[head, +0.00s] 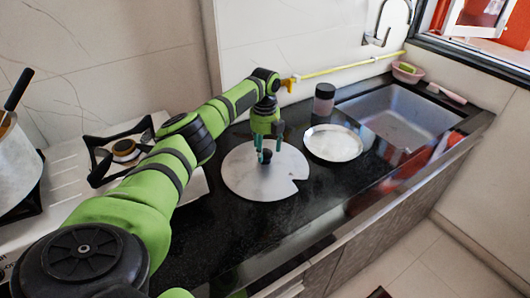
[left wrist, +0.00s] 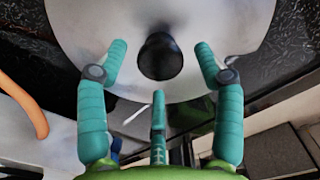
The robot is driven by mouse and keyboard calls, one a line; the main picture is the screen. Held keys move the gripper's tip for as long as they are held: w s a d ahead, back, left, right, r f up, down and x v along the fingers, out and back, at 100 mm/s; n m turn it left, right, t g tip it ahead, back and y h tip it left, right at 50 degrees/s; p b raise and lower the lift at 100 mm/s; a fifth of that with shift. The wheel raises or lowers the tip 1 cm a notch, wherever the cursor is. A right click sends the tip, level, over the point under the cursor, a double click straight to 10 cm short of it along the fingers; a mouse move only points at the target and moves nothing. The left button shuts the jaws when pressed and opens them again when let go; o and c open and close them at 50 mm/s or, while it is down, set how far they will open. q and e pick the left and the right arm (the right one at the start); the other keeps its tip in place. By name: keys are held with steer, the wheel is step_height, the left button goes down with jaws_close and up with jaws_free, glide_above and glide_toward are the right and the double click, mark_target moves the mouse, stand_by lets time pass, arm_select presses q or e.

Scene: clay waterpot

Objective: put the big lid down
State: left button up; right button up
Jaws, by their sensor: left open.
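The big lid (head: 245,177) is a round, light metal disc with a notch in its rim and a black knob in its middle. It lies flat on the black counter in the head view. In the left wrist view the lid (left wrist: 240,25) fills the upper middle, with its black knob (left wrist: 160,57) in front of the fingers. My left gripper (head: 267,154) is over the lid at the knob. Its teal fingers (left wrist: 160,65) are spread apart around the knob, with gaps on both sides, and hold nothing. My right gripper is not in view.
A smaller round plate or lid (head: 333,143) lies just right of the big lid. A dark-topped jar (head: 324,99) stands behind it, and a sink (head: 405,112) is further right. A stove (head: 125,150) and pot (head: 15,165) are left. Bare counter (head: 225,235) lies in front.

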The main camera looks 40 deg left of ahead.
arm_select(q)
step_height(320, 180, up, 10)
steer(key=b, duration=0.1)
stand_by(0.4)
